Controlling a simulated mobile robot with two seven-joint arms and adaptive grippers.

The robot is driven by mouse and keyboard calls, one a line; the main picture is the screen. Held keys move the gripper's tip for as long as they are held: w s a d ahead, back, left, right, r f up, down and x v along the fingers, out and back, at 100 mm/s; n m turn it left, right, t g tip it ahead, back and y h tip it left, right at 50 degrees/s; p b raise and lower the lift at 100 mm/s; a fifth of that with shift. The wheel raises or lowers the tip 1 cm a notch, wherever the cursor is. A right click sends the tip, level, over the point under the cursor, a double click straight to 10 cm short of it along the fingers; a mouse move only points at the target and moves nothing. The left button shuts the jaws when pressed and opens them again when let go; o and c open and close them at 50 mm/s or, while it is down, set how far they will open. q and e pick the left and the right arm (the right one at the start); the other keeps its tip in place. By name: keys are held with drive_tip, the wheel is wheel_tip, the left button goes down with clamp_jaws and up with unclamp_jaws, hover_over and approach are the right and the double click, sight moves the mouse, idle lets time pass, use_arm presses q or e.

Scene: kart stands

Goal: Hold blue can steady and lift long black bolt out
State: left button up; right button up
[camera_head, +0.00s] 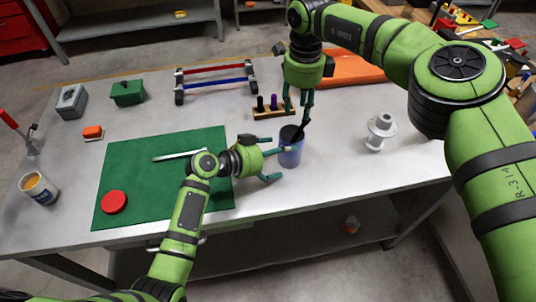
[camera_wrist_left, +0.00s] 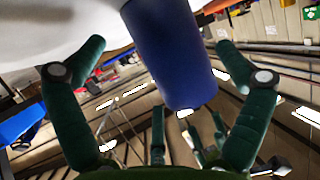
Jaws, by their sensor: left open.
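The blue can (camera_head: 290,155) stands upright near the table's front edge. The long black bolt (camera_head: 300,131) sticks out of its top, tilted to the right; its lower part is hidden inside. My left gripper (camera_head: 274,160) is open, with its fingers either side of the can. In the left wrist view the can (camera_wrist_left: 172,50) lies between the spread fingers (camera_wrist_left: 160,52), with gaps on both sides. My right gripper (camera_head: 298,106) hangs above the can with its fingers apart, close to the bolt's top. I cannot tell whether it touches the bolt.
A small wooden block (camera_head: 262,113) with dark and purple pegs stands just behind the can. A white flanged part (camera_head: 380,131) is to the right. A green mat (camera_head: 125,170) with a red disc (camera_head: 114,202) lies left. Bare table separates the can and white part.

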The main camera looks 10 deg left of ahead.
sight(291, 159)
use_arm(q)
drive_tip(key=shift+x, duration=1.45)
drive_tip(key=c, duration=1)
drive_tip(key=shift+c, duration=0.2)
drive_tip(key=shift+s+f, duration=0.1)
drive_tip(key=shift+f, duration=0.05)
